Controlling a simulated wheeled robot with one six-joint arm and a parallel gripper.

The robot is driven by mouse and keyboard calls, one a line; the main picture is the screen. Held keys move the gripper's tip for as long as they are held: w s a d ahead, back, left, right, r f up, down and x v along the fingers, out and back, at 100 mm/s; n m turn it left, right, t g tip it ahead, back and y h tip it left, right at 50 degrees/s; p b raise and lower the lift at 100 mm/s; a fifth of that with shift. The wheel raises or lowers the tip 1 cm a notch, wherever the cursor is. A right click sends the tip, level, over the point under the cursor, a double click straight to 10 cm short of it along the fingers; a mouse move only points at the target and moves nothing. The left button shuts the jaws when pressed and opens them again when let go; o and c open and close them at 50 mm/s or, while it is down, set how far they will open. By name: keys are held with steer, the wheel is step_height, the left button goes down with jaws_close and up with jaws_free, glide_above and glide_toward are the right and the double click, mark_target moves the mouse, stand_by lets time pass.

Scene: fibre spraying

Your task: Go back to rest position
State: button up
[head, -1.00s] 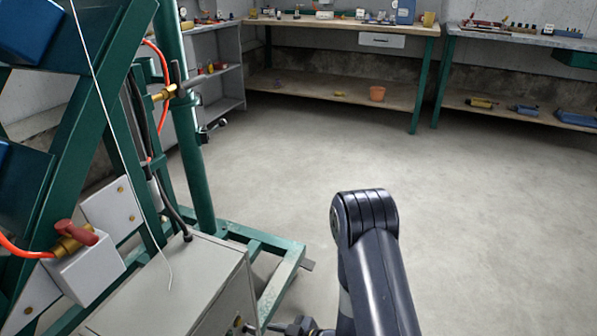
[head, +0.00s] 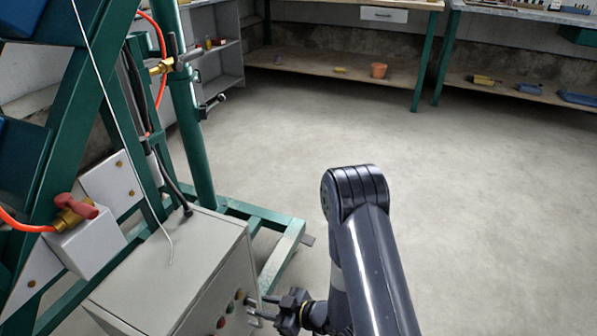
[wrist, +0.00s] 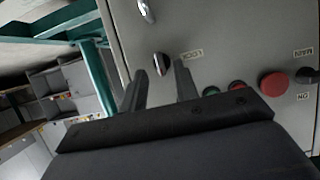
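My gripper (head: 263,308) is at the front panel of a grey control box (head: 150,280). In the wrist view my gripper (wrist: 162,75) points at the panel, and a black rotary knob (wrist: 161,64) by the LOCK label shows just beyond the fingertips. Whether a finger touches it I cannot tell. To the right are a green button (wrist: 212,91), a small red button (wrist: 237,86), a large red button (wrist: 273,84) and a black MAIN switch (wrist: 306,75).
The control box stands by a green steel frame (head: 185,130) with an orange hose (head: 160,50) and a red-handled valve (head: 76,210). A thin wire (head: 110,130) hangs over the box. Workbenches (head: 330,82) line the back. The floor (head: 470,200) at the right is clear.

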mark_target(257, 306)
steer(key=b+x, duration=0.1)
steer(key=x, duration=0.2)
steer(key=shift+a+f, duration=0.15)
steer(key=shift+f, duration=0.05)
steer(key=shift+w+d+r+m+g+y+p, duration=0.1)
steer(key=shift+d+m+g+y+p, duration=0.65)
steer(key=shift+m, duration=0.95)
steer(key=shift+w+d+r+m+g+y+p, duration=0.1)
steer(key=shift+d+m+g+y+p, duration=0.4)
steer(key=shift+m+g+p, duration=0.85)
steer(key=shift+w+d+m+g+y+p, duration=0.1)
steer(key=shift+d+m+g+y+p, duration=0.45)
steer(key=shift+m, duration=1.5)
